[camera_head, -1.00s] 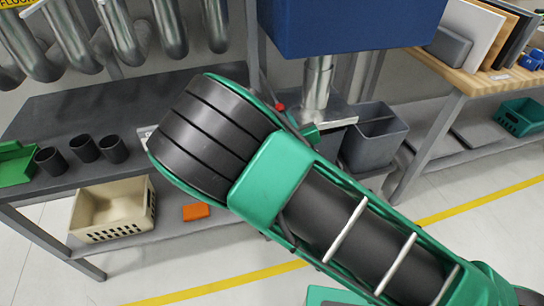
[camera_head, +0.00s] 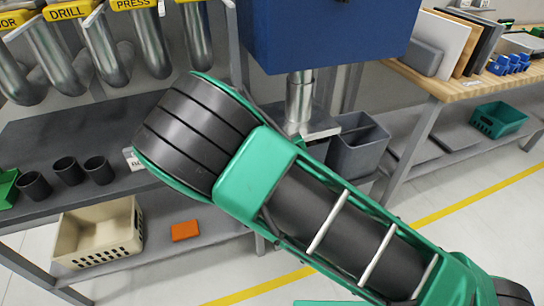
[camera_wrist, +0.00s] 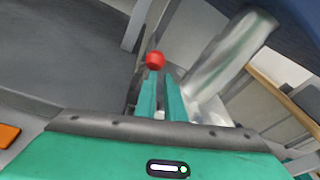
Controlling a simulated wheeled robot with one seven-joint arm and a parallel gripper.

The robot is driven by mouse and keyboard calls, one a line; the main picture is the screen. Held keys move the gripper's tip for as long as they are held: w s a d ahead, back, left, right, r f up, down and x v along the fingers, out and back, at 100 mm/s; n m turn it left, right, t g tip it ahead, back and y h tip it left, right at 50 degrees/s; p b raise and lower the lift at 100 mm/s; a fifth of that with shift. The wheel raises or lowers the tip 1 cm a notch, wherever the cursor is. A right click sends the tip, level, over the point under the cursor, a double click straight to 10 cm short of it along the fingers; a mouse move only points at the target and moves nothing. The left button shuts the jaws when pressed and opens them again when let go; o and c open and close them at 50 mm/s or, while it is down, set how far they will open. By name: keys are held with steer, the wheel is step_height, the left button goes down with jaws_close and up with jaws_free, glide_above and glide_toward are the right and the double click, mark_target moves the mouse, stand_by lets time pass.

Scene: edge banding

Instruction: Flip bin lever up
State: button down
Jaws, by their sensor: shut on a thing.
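The lever's red knob (camera_wrist: 155,60) shows in the wrist view, just beyond the tips of my gripper (camera_wrist: 160,86). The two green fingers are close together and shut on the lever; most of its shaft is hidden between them. A metal pipe (camera_wrist: 232,55) stands to the right of the fingers. In the head view the blue bin (camera_head: 325,32) is at the top, with its metal outlet pipe (camera_head: 299,102) below. My arm covers the lever and nearly all of my gripper there, so the lever's angle cannot be told.
A grey two-part container (camera_head: 357,148) stands right of the outlet pipe. Several metal pipes with yellow labels (camera_head: 69,10) hang at the upper left above dark cups (camera_head: 66,170). A beige crate (camera_head: 98,232) and orange block (camera_head: 185,231) lie on the lower shelf. A wooden bench (camera_head: 448,82) is at right.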

steer(key=s+d+r, duration=0.2)
steer(key=s+r, duration=0.3)
steer(key=r, duration=0.2)
steer(key=shift+s+d, duration=0.35)
steer(key=shift+s, duration=0.05)
stand_by(0.6)
